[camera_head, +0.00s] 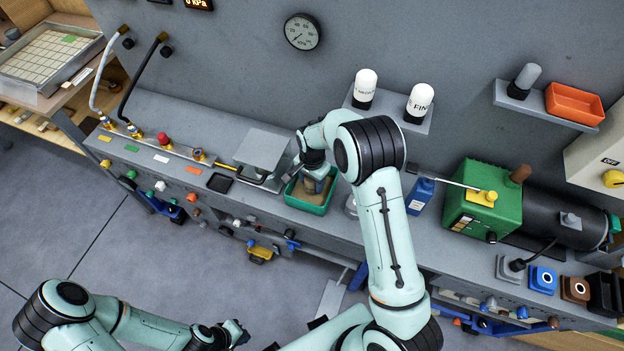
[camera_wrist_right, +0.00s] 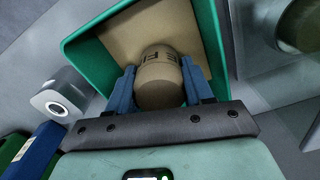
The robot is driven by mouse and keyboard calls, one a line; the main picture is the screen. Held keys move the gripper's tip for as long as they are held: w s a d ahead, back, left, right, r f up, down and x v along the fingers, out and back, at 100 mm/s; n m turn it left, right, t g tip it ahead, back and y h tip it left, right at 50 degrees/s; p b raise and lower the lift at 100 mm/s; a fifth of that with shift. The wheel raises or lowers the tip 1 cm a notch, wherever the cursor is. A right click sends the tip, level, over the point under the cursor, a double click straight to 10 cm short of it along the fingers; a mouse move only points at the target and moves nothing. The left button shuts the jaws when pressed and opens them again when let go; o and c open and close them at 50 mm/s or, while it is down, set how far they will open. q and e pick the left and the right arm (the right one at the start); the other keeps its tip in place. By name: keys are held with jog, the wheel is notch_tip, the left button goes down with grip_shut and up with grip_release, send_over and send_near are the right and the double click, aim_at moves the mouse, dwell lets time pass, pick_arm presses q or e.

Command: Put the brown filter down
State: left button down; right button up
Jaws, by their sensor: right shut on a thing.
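The brown filter (camera_wrist_right: 160,84) is a tan, round-ended cylinder with dark markings, between the blue fingers of my right gripper (camera_wrist_right: 158,88) in the right wrist view. My right gripper is shut on it. In the head view this gripper (camera_head: 318,182) points down into a green tray (camera_head: 310,208) with a brown bottom, and it hides the filter. The tray's green rim (camera_wrist_right: 82,48) also shows in the right wrist view. I cannot tell whether the filter touches the tray bottom. My left gripper (camera_head: 238,333) is low in the head view, away from the bench; its fingers are unclear.
A green and black pump (camera_head: 485,215) is further right. White filters (camera_head: 365,88) stand on a wall shelf above.

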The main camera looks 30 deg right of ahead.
jog(key=shift+f, duration=0.25)
jog(key=o, duration=1.2)
jog(key=shift+r, duration=0.1)
jog(key=shift+c, duration=0.2)
pick_arm(q)
jog(key=shift+s+f, duration=0.1)
pick_arm(e)
jog(key=shift+r, duration=0.15)
pick_arm(q)
jog(key=shift+w+r+p, duration=0.45)
jog(key=shift+w+r, duration=0.1)
jog(key=shift+r, duration=0.05)
pick_arm(e)
notch_tip(320, 180, up, 13)
jog(key=shift+f, duration=0.2)
